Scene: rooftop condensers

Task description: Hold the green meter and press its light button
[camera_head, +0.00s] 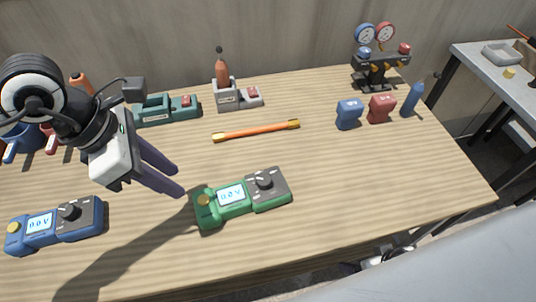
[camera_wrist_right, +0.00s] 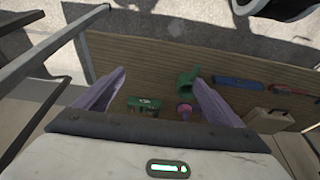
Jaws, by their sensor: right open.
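The green meter (camera_head: 245,208) lies flat near the front middle of the table in the head view. It has a round yellow button at its left end, a pale lit screen in the middle and a dark dial at its right end. My left gripper (camera_head: 181,184) is above the table, up and left of the green meter. Its fingers are apart with nothing between them, and it does not touch the meter. My right gripper (camera_wrist_right: 160,77) shows only in the right wrist view. Its fingers are spread wide and hold nothing.
A similar blue meter (camera_head: 55,227) lies at front left. An orange rod (camera_head: 256,131) lies mid-table. Teal (camera_head: 166,110) and grey (camera_head: 238,97) devices, blue and red blocks and a gauge manifold (camera_head: 376,72) stand behind. The table (camera_head: 390,180) is clear right of the green meter.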

